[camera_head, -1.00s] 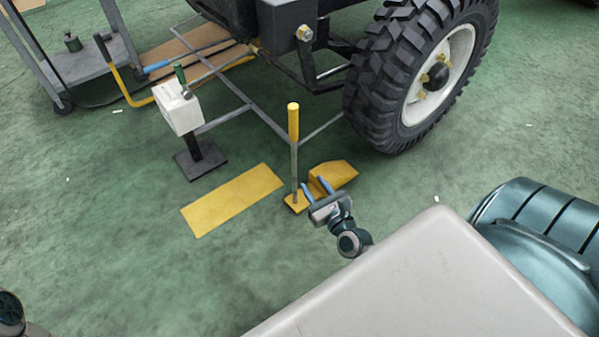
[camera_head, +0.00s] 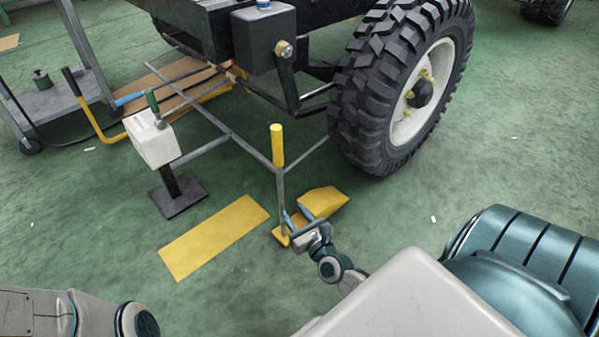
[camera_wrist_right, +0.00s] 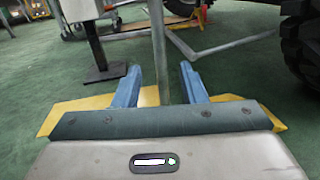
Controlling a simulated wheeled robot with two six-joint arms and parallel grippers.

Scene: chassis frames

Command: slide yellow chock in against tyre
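The yellow chock (camera_head: 325,201) lies on the floor below and in front of the black-treaded tyre (camera_head: 360,115), with a visible gap between them. An upright grey rod with a yellow grip (camera_head: 277,146) rises from the chock's left end. My right gripper (camera_head: 296,217) is low at the chock, its blue fingers close to the rod. In the right wrist view the fingers (camera_wrist_right: 162,85) are apart, with the rod (camera_wrist_right: 159,45) between them and space visible on both sides. The yellow chock is partly hidden there behind the gripper. My left forearm shows at bottom left; its gripper is out of frame.
A flat yellow floor patch (camera_head: 214,237) lies left of the chock. A white box on a black-footed stand (camera_head: 152,139) and the trailer's grey frame bars (camera_head: 240,142) are behind. A grey cart (camera_head: 60,103) stands far left.

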